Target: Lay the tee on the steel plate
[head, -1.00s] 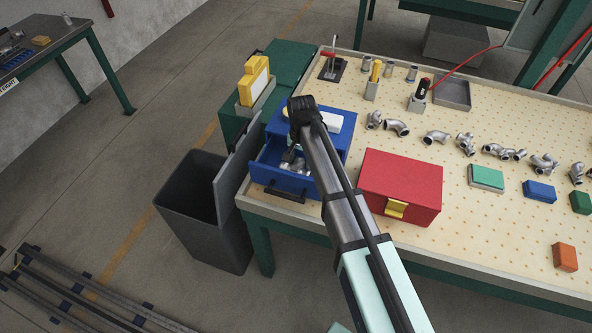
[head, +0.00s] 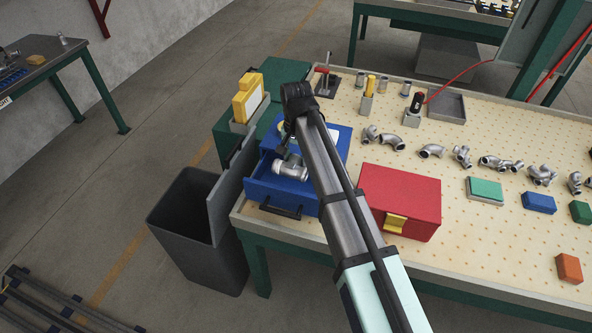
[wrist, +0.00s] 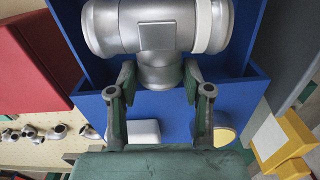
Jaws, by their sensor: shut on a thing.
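The tee (head: 291,169) is a silver pipe fitting with a pale band near one end. My gripper (head: 284,152) is shut on it, and in the wrist view my gripper (wrist: 160,92) has its fingers on either side of the tee's short branch (wrist: 160,74). The tee's long run (wrist: 150,25) lies crosswise beyond the fingertips. The tee is over the open blue drawer (head: 268,190); its exact height above the drawer floor is hard to tell. I cannot make out for certain which surface is the steel plate.
A red box (head: 400,200) stands right of the blue cabinet, with several fittings behind it. A grey bin (head: 190,235) stands on the floor at left. A yellow case (head: 248,97) is behind. A grey tray (head: 447,104) lies at the bench's back.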

